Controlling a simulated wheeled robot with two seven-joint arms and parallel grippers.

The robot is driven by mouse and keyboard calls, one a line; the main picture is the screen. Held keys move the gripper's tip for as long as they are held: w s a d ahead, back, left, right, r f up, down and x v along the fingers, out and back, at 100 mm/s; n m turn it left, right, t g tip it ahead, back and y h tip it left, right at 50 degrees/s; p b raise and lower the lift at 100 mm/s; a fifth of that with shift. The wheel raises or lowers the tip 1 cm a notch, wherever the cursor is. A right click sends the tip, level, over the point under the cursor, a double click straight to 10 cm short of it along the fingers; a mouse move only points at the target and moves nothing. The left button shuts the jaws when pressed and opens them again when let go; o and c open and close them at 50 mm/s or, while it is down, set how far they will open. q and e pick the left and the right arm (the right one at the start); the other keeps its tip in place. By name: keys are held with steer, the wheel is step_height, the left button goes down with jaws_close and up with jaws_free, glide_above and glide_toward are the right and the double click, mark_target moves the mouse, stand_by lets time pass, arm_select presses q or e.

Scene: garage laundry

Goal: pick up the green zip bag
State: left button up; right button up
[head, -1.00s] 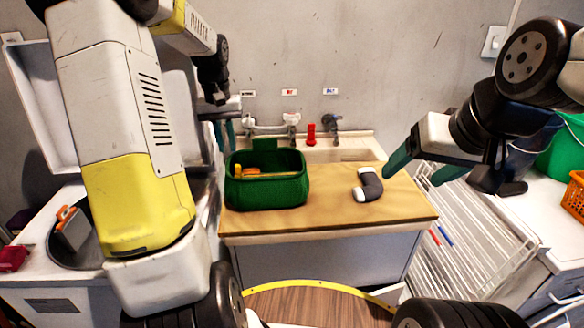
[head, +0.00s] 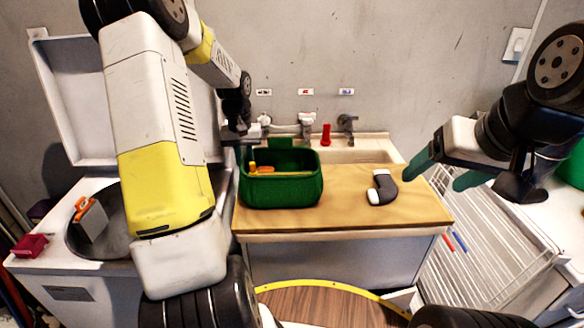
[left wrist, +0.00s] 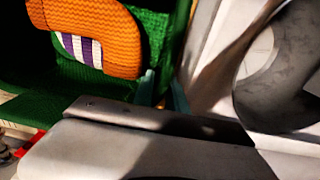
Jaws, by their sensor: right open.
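The green bag (head: 284,194) stands upright on the wooden worktop, box-shaped and open at the top, with a flap raised at the back. No zip can be made out. An orange item lies inside it (head: 275,173); in the left wrist view this item (left wrist: 105,42) has purple and white stripes. My left gripper (head: 240,150) is at the bag's left rim, its fingers largely hidden in the head view. In the left wrist view its teal fingertips (left wrist: 166,92) flank the green wall; whether they grip it is unclear. My right gripper (head: 440,172) is open and empty, right of the worktop.
A dark grey and white bent object (head: 382,187) lies on the worktop (head: 340,205) right of the bag. A sink with taps (head: 350,150) is behind. An open washer (head: 95,225) stands left. A white wire rack (head: 490,235) is right, below my right gripper.

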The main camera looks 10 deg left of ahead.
arm_select(q)
jaws_close()
stand_by(1.3)
